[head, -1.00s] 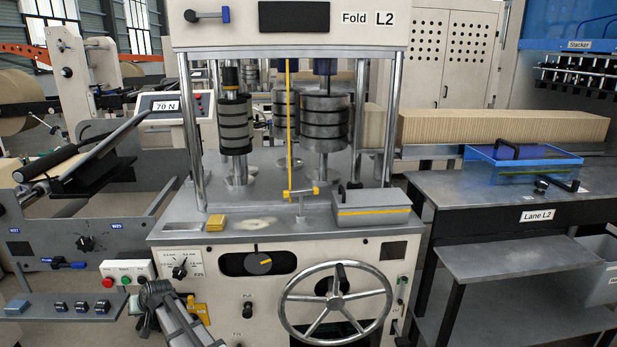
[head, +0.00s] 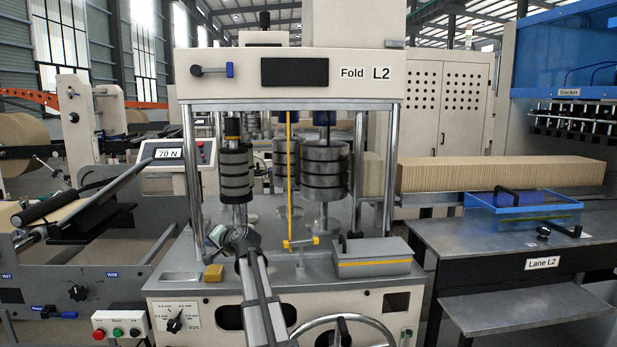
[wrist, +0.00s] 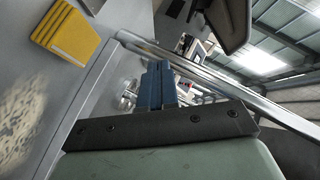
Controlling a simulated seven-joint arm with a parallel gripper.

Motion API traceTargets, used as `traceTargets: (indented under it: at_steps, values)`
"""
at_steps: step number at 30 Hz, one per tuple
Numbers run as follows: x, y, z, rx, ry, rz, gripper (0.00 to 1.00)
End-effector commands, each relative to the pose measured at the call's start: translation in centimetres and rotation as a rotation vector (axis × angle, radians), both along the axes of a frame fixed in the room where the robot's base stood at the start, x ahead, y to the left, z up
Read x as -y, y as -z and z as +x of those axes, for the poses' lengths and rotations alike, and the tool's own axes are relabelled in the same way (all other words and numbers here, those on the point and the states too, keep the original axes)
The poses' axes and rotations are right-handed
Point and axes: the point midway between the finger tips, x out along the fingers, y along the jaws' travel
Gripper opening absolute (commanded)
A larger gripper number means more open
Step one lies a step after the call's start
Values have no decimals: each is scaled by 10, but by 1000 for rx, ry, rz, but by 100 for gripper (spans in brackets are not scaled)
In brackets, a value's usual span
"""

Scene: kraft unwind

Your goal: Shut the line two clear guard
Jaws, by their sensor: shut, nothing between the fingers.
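The line two machine (head: 290,75) is labelled Fold L2. Its front bay between the chrome posts looks open, with the rollers (head: 324,170) in plain sight. I cannot make out a clear guard panel on it for certain. A clear blue-tinted cover (head: 525,213) with a black handle sits on the Lane L2 table at right. My gripper (head: 218,236) is above the left part of the machine's deck, near the left front post. In the wrist view, its blue fingers (wrist: 160,85) are together and empty, pointing towards a chrome post (wrist: 215,80).
A yellow block (head: 213,273) lies on the deck by my arm and also shows in the wrist view (wrist: 65,35). A grey box (head: 372,257) with a yellow stripe stands at the deck's right. A handwheel (head: 338,322) is below. A 70 N display (head: 170,153) stands at left.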

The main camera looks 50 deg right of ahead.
Motion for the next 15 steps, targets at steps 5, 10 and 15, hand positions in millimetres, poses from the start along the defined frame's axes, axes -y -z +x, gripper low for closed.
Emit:
traceTargets:
  at_steps: [5,10,15]
  values:
    - [71,-36,-47,58,75,106,0]
    - [127,-71,-97,120,134,203,0]
    - [178,-106,-153,188,183,289,0]
